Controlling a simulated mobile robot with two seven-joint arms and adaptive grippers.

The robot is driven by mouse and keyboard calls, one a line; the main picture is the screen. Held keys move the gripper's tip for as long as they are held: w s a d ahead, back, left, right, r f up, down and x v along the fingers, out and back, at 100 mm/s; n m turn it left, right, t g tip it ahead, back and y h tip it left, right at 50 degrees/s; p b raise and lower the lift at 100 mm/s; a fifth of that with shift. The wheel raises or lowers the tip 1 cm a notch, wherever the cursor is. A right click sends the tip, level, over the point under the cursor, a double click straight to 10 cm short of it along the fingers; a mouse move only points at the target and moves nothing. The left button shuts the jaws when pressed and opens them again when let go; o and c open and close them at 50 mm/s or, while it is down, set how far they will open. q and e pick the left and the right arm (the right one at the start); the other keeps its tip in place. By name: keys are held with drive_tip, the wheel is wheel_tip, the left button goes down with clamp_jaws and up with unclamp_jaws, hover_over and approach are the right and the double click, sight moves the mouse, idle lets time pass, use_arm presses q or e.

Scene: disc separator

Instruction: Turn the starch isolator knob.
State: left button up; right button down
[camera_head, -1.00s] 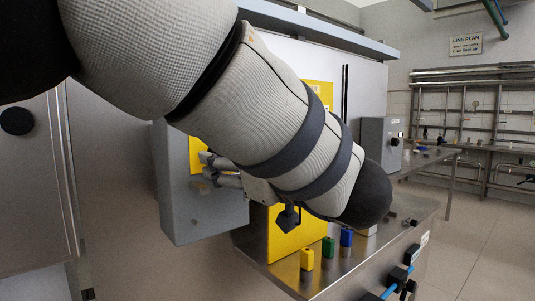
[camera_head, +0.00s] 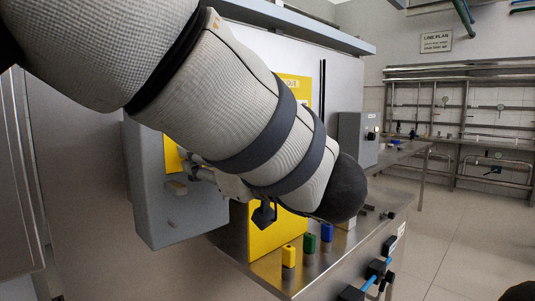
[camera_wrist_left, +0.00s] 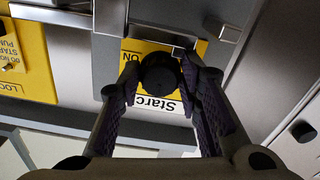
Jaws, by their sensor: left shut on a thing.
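The starch isolator knob (camera_wrist_left: 160,72) is a dark round knob on a yellow plate (camera_wrist_left: 135,50) whose upside-down lettering reads "ON" and "Starc". In the left wrist view the two dark fingers of my left gripper (camera_wrist_left: 160,85) stand on either side of the knob and are shut on it. In the head view my left gripper (camera_head: 197,170) is at the front of a grey box (camera_head: 160,200) with a yellow panel, partly covered by my own forearm. The knob is hidden there.
Blue-handled fittings (camera_head: 375,270) stick out at the ledge's front. Open floor (camera_head: 450,235) lies to the right.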

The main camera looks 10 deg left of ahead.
use_arm(q)
drive_tip(key=shift+s+a+m, duration=0.1)
drive_tip(key=shift+m, duration=3.2)
drive_tip(key=shift+r, duration=0.1)
drive_tip(key=o, duration=1.1)
drive_tip(key=shift+o, duration=0.2)
wheel_tip(320, 180, up, 10)
drive_tip(key=shift+a, duration=0.1)
